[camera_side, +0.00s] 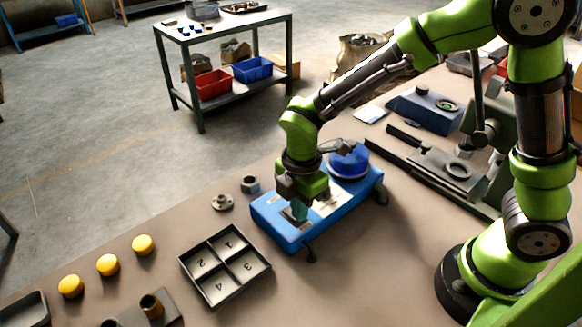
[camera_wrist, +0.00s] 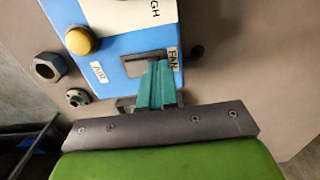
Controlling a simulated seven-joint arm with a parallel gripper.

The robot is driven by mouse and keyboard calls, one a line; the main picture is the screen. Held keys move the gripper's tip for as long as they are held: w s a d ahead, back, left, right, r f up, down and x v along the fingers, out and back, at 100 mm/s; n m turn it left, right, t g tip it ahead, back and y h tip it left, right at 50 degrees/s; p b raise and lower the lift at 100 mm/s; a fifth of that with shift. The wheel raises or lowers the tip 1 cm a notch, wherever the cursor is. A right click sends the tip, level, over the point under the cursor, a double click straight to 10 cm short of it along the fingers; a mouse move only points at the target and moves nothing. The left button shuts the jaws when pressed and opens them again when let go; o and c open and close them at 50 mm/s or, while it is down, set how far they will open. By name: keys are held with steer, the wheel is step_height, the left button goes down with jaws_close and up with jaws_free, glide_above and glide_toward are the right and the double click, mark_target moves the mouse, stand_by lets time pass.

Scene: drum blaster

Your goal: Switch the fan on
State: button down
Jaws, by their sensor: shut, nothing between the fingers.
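The blue machine (camera_side: 345,205) stands on the bench in the side view, with a round blue drum part (camera_side: 349,162) at its far end. The wrist view shows its blue top (camera_wrist: 115,47), with a FAN label (camera_wrist: 173,58), an AIR label (camera_wrist: 98,72) and a yellow knob (camera_wrist: 80,41). A grey-brown rectangular panel (camera_wrist: 138,67) lies beside the FAN label, partly covered by my fingers; I cannot tell the switch's position. My gripper (camera_side: 299,212) is shut and empty, its teal fingertips (camera_wrist: 157,66) over the panel next to the FAN label. Contact is unclear.
A numbered tray (camera_side: 184,262), several yellow knobs (camera_side: 107,264), a hex nut (camera_side: 250,184) and a flanged part (camera_side: 222,201) lie left of the machine. Metal tooling (camera_side: 440,165) stands to the right.

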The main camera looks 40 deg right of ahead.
mark_target(308, 224)
steer(key=shift+f, duration=0.3)
steer(key=shift+r, duration=3.05)
steer(key=shift+f+m, duration=0.1)
steer(key=shift+m, duration=0.7)
steer(key=s+d+r+m+t+y, duration=0.2)
steer(key=s+d+r+m+t, duration=0.5)
steer(key=d+r+m, duration=0.5)
steer(key=s+d+m, duration=0.1)
steer(key=s+m, duration=0.1)
steer(key=m, duration=0.6)
steer(key=shift+s+d+r, duration=0.15)
steer(key=shift+s+r, duration=0.2)
